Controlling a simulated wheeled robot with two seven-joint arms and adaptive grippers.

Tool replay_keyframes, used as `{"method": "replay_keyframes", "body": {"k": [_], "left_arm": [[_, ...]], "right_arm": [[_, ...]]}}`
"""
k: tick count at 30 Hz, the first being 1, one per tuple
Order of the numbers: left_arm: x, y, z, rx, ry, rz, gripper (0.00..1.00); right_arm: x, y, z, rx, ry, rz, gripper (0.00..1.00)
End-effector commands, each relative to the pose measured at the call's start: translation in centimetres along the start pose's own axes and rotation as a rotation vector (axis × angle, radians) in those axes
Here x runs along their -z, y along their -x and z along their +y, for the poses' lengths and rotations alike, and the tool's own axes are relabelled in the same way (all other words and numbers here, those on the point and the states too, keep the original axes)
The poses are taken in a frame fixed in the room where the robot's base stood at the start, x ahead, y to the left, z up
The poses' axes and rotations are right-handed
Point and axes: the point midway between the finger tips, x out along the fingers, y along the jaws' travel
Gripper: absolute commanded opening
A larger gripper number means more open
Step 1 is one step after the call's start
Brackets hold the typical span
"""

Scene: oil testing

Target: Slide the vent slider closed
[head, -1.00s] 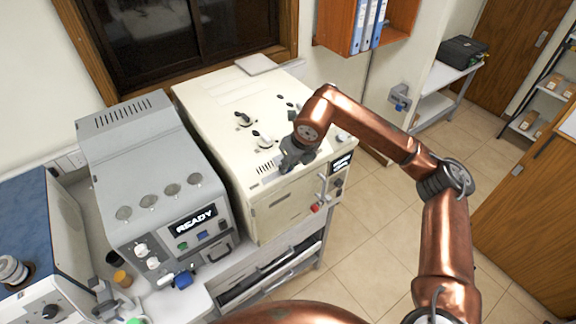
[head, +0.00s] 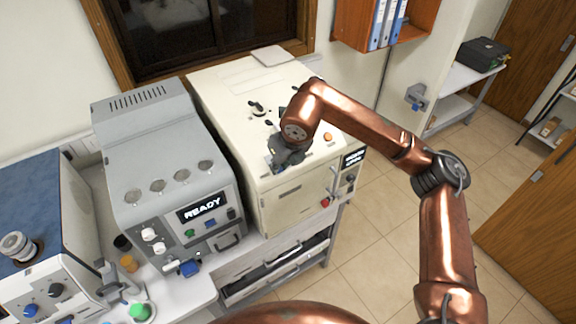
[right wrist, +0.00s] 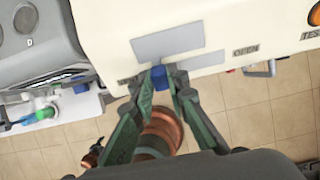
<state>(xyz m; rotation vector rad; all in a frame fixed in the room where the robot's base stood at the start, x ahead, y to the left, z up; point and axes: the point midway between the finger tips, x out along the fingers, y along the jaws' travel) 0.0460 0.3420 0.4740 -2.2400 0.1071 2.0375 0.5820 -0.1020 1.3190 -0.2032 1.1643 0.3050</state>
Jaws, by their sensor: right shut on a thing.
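The vent slider's blue knob (right wrist: 167,77) shows in the right wrist view at the top front edge of the cream machine (head: 235,95). It sits by a mostly covered label, away from the OPEN label (right wrist: 245,50) on the right. My right gripper (right wrist: 168,74) is shut on the knob, with a fingertip on either side. In the head view my right gripper (head: 287,158) reaches down to the machine's top front edge and hides the slider. My left gripper is not in view.
A grey instrument (head: 160,160) with a READY display stands left of the cream machine. Black knobs (head: 257,107) stand up from the cream machine's top, behind my gripper. Open tiled floor (head: 385,225) lies to the right.

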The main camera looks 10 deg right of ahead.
Motion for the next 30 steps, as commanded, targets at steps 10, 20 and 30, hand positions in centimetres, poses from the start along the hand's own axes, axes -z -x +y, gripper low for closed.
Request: {"method": "replay_keyframes", "body": {"k": [10,20,30], "left_arm": [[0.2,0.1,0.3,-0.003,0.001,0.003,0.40],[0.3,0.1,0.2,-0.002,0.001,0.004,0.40],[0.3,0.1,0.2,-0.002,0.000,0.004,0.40]], "right_arm": [[0.1,0.0,0.3,-0.007,0.005,0.002,0.24],[0.1,0.0,0.1,-0.004,0.002,0.002,0.32],[-0.1,3.8,0.0,-0.002,0.002,-0.003,0.32]]}}
